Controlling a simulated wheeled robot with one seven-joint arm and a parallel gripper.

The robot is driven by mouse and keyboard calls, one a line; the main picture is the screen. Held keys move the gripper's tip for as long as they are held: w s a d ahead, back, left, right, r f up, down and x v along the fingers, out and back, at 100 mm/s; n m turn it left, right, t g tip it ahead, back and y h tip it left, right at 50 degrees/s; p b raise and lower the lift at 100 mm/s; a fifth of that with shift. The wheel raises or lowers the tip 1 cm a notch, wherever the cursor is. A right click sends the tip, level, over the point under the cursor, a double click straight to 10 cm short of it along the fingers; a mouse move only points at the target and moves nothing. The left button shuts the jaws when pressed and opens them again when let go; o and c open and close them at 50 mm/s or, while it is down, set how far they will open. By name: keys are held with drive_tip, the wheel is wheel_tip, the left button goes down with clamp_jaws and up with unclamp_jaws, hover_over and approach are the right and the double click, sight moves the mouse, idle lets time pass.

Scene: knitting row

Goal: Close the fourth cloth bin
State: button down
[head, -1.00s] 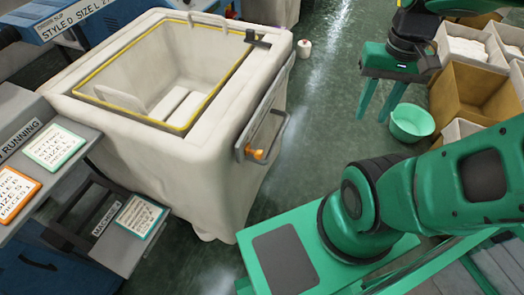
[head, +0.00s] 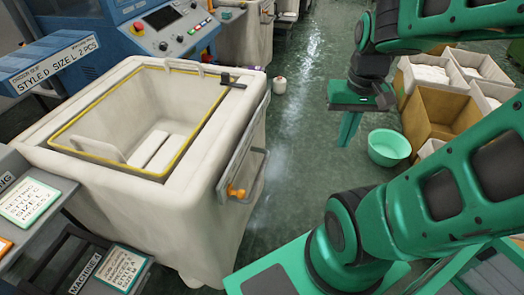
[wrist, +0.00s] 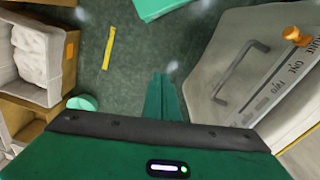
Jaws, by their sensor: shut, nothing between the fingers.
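A large white cloth bin (head: 215,200) stands at the left in the head view, its top open with a yellow-edged opening. Pale flat pieces lie on its floor. A panel with a grey bar handle (head: 250,175) and an orange knob (head: 236,192) is on its right side; the handle (wrist: 240,70) and printed lettering also show in the wrist view. A black fitting sits at the rim's far right corner. My gripper (head: 349,130) is shut and empty, out over the floor to the right of the bin, apart from it. Its fingers (wrist: 165,98) point down in the wrist view.
A mint basin (head: 389,148) and open cardboard boxes (head: 432,115) stand to the right. A small white container (head: 279,86) is on the floor behind. A blue machine (head: 165,30) stands beyond the bin. Green floor between bin and basin is clear.

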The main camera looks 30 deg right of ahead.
drive_tip(key=w+f+t, duration=0.2)
drive_tip(key=w+f, duration=0.6)
drive_tip(key=w, duration=0.3)
drive_tip(key=w+f+m+t, duration=0.1)
drive_tip(key=w+f+t, duration=0.1)
drive_tip(key=w+f, duration=0.6)
drive_tip(key=w+f+t+y, duration=0.1)
drive_tip(key=w+f+t, duration=0.2)
drive_tip(key=w+f, duration=0.5)
drive_tip(key=shift+w+d+m, duration=0.3)
drive_tip(key=shift+w+d, duration=0.1)
drive_tip(key=shift+w, duration=3.05)
